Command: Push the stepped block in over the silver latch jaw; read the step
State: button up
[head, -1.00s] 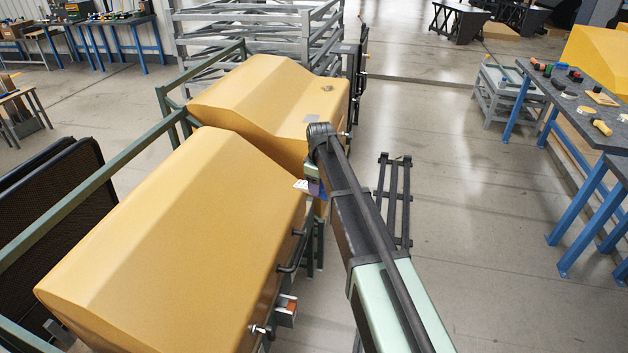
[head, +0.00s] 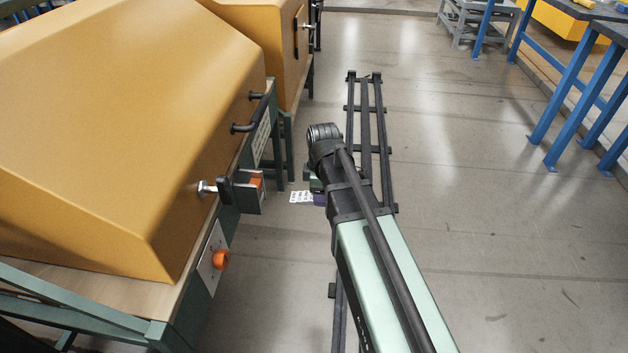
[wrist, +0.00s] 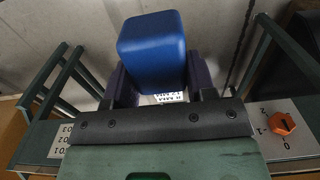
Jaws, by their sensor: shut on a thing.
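My gripper (wrist: 162,84) is shut on a blue block (wrist: 152,42), which sits between its dark fingers in the wrist view. A white piece with dark markings (wrist: 171,97) shows below the block; in the head view a white marked piece (head: 301,196) sticks out left of my gripper (head: 319,195). I cannot tell whether steps are cut in it. The silver latch jaw (head: 206,188) is on the near yellow hood's right face, beside a dark bracket with an orange part (head: 257,182). My gripper is to its right, with a clear gap between.
The near yellow hood (head: 120,110) has a black handle (head: 250,115). An orange knob (head: 221,260) is on the bench's front; it also shows in the wrist view (wrist: 282,123) with numbers around it. A black rail (head: 365,110) lies behind my arm. Open floor is to the right.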

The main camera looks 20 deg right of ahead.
aim_at(297, 197)
jog(key=shift+s, duration=0.1)
jog(key=shift+a, duration=0.1)
jog(key=shift+w+a, duration=0.5)
jog(key=shift+a, duration=0.5)
jog(key=shift+w+a, duration=0.45)
jog(key=shift+a, duration=0.5)
jog(key=shift+w+a, duration=0.5)
jog(key=shift+a, duration=0.5)
jog(key=w+a, duration=0.3)
jog(key=a, duration=0.4)
jog(key=shift+w, duration=0.15)
dwell(3.8)
jog(key=shift+d, duration=0.15)
